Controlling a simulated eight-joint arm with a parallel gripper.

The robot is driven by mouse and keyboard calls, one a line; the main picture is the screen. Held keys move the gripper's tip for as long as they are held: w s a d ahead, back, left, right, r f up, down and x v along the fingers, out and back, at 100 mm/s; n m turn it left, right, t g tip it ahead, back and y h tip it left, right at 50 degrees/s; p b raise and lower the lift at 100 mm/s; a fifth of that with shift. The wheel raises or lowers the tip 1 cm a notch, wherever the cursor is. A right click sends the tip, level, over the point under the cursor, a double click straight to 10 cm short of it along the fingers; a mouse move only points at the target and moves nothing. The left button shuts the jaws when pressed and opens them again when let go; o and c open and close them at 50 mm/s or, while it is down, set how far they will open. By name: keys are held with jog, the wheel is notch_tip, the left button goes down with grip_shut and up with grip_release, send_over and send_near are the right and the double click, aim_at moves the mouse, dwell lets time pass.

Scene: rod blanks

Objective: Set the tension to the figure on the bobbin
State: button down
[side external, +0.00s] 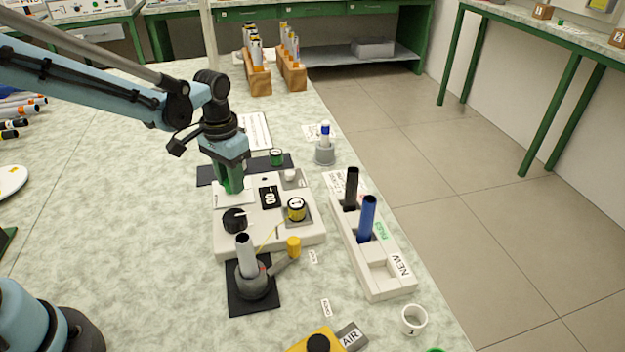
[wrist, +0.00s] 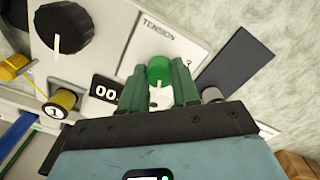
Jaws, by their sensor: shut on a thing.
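My gripper (side external: 231,182) is over the white machine (side external: 230,245), at its far left part. In the wrist view my gripper (wrist: 159,80) is shut on the green tension knob (wrist: 159,66), one finger on each side. The word TENSION is printed beside the knob; its pale dial is partly hidden by the fingers. A small black display (side external: 269,197) reads 00; it also shows in the wrist view (wrist: 105,90), partly covered. The yellow bobbin (side external: 297,210) sits on the machine to the right; its white label shows in the wrist view (wrist: 57,111) and seems to read 1.
A large black knob (side external: 235,220) is on the machine. A grey stand with an upright tube (side external: 247,256) is in front. A white tray (side external: 375,275) holds a black and a blue rod. A green spool (side external: 277,157) stands behind. The table's left middle is clear.

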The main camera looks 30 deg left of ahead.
jog(key=shift+m, duration=1.9)
jog(key=c, duration=0.8)
grip_release()
jog(key=shift+r, duration=0.1)
notch_tip(320, 180, up, 12)
jog(key=shift+s, duration=0.1)
